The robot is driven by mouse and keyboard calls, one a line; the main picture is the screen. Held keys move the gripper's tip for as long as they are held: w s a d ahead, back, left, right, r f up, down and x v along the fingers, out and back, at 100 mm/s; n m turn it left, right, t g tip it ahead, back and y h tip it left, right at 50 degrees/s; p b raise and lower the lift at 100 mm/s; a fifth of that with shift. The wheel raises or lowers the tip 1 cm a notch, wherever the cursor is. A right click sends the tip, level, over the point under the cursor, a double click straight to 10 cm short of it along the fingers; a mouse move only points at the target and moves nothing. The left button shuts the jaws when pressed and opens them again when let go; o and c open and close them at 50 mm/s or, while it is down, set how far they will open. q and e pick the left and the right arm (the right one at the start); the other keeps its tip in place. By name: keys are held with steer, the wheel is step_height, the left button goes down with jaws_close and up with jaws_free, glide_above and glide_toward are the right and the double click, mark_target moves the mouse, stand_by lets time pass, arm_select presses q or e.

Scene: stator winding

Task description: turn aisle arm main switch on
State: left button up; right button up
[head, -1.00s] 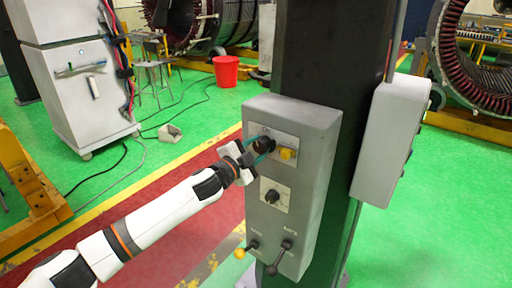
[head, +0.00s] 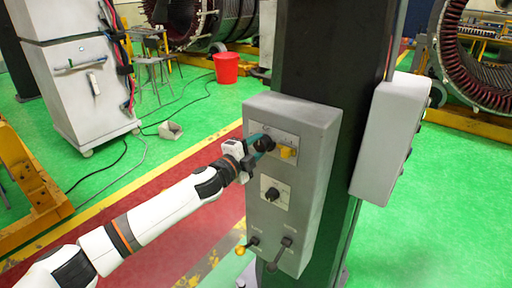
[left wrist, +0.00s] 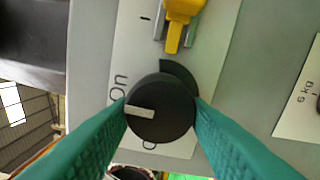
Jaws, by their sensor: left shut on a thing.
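The main switch is a round black knob (head: 265,144) on a pale plate at the top of the grey control box (head: 322,150). My left gripper (head: 258,145) is shut on this knob, its teal fingers on either side. In the left wrist view, the fingers touch the knob (left wrist: 160,108) on both sides. The knob's white pointer mark lies to the left, near the "On" lettering (left wrist: 118,88). Part of another letter shows below the knob. A yellow padlock (left wrist: 181,18) hangs beside the knob. My right gripper is not in view.
Below are a second black knob (head: 271,195), a yellow-tipped lever (head: 241,251) and a black lever (head: 281,254). The box is on a dark column (head: 335,50), with another grey box (head: 391,137) to its right.

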arm_select(q)
steer(key=shift+f, duration=0.1)
steer(key=o, duration=1)
steer(key=shift+c, duration=0.2)
steer(key=b+v, duration=0.2)
steer(key=v, duration=1)
steer(key=shift+b, duration=0.4)
